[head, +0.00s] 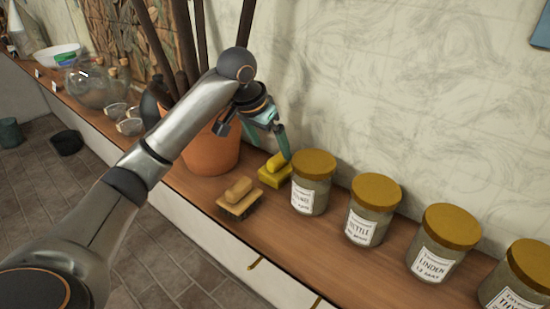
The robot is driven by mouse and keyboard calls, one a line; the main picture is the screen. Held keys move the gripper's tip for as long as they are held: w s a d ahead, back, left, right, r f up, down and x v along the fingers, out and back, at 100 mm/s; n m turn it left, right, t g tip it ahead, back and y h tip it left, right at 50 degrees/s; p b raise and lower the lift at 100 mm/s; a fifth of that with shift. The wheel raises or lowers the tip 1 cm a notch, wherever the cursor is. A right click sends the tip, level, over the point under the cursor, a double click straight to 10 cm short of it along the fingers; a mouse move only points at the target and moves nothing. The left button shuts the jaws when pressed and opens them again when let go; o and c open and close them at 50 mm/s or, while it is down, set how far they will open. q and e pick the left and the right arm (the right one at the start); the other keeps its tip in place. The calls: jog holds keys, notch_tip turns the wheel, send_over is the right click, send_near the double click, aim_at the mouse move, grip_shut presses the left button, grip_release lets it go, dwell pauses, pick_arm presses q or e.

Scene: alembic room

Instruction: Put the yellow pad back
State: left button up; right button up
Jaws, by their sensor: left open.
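The yellow pad (273,179) lies on the wooden shelf, between the terracotta pot and the nearest jar. It has a lighter yellow raised part on top. My left gripper (262,147) is open just above the pad, with one finger reaching down close to its right side. I cannot tell whether that finger touches the pad. My right gripper is not in view.
A wooden brush (238,196) lies in front of the pad near the shelf's edge. A lidded jar (312,183) stands close on the right, with more jars beyond. A terracotta pot (213,152) stands to the left. Glassware (93,88) sits farther left.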

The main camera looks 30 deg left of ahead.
pick_arm(q)
jog(key=shift+v, duration=1.8)
